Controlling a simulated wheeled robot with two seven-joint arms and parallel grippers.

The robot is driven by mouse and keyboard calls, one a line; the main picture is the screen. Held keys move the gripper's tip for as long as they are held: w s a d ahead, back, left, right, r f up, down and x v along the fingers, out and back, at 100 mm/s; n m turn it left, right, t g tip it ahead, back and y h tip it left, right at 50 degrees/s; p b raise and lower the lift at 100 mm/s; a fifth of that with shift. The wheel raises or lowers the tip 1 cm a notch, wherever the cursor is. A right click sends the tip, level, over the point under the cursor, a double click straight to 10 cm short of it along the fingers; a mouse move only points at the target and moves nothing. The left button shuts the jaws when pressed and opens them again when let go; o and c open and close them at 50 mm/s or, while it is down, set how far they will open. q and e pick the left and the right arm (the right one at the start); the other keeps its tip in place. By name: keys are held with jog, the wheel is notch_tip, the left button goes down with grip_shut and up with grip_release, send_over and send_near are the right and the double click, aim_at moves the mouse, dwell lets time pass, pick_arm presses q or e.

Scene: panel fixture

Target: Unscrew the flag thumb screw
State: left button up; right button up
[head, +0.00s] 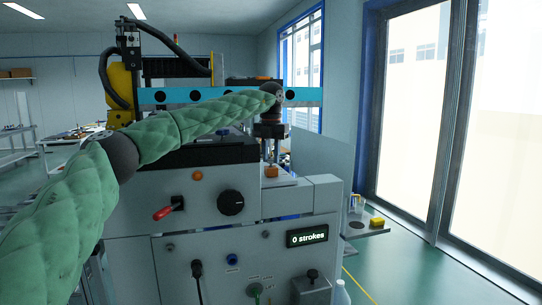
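My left arm, in green padding, reaches from the left across the panel fixture (285,228). My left gripper (271,160) points down over the fixture's right part. Its fingers look thin and close together, too small to tell whether they are apart. A small orange piece (271,172) sits just below the fingertips on a light ledge. I cannot tell whether it is the flag thumb screw or whether the fingers touch it. No other part is clearly a flag thumb screw. My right gripper is not in view.
The panel front carries a red-handled lever (167,210), a black knob (231,203), an orange button (198,176) and a display (307,236) reading "0 strokes". A small side shelf (376,231) holds a yellow item (377,222). Floor at the right is clear.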

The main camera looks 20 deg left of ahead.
aim_at(271, 160)
pick_arm(q)
jog(key=o, duration=0.3)
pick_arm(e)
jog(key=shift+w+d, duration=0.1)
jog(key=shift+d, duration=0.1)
pick_arm(q)
jog(key=shift+r, duration=0.15)
notch_tip(271, 160, up, 6)
jog(key=shift+r+b, duration=0.25)
jog(key=shift+b, duration=0.35)
jog(key=shift+r, duration=0.55)
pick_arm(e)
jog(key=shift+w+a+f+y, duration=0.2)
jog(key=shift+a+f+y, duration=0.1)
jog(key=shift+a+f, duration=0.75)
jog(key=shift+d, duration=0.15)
